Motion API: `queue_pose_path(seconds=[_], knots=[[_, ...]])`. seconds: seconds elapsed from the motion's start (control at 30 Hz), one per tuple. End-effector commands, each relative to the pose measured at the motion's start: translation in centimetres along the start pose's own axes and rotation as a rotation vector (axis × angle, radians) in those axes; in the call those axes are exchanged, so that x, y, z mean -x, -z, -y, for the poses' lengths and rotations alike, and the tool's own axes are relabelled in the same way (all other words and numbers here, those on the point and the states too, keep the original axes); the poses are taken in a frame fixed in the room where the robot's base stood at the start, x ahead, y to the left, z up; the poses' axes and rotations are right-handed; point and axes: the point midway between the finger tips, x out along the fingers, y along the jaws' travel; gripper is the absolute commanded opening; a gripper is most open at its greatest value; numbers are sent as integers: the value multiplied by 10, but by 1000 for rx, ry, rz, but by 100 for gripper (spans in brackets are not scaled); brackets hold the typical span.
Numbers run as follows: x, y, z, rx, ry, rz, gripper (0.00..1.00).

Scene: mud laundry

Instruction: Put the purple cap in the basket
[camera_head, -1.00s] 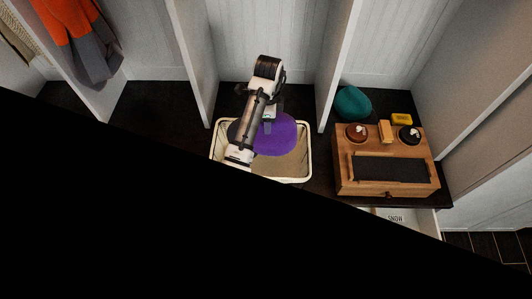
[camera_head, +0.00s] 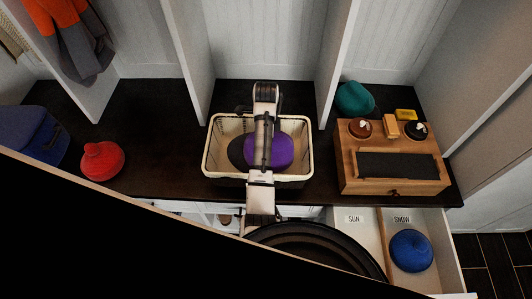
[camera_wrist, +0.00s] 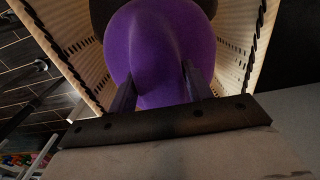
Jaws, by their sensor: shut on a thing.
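The purple cap (camera_head: 268,150) is inside the cream basket (camera_head: 307,149) in the head view, partly hidden behind my arm. A dark thing (camera_head: 237,151) lies beside it in the basket. In the wrist view my gripper (camera_wrist: 158,88) has its two fingers closed on the near part of the purple cap (camera_wrist: 160,40), and perforated basket walls (camera_wrist: 65,30) rise on both sides. In the head view the fingers are hidden by the arm. I cannot tell whether the cap touches the basket floor.
A red hat (camera_head: 102,162) and a blue box (camera_head: 32,135) stand left on the dark bench. Right are a wooden box (camera_head: 392,180), a teal hat (camera_head: 354,98) and an open drawer with a blue hat (camera_head: 411,250). White dividers (camera_head: 335,70) flank the basket's bay.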

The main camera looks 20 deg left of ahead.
Motion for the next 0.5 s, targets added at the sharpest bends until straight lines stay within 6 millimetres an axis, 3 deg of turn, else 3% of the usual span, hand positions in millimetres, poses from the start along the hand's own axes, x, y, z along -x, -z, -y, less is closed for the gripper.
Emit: queue_pose_path(seconds=[0.5], knots=[[-59,0,0,0,0,0,15]])
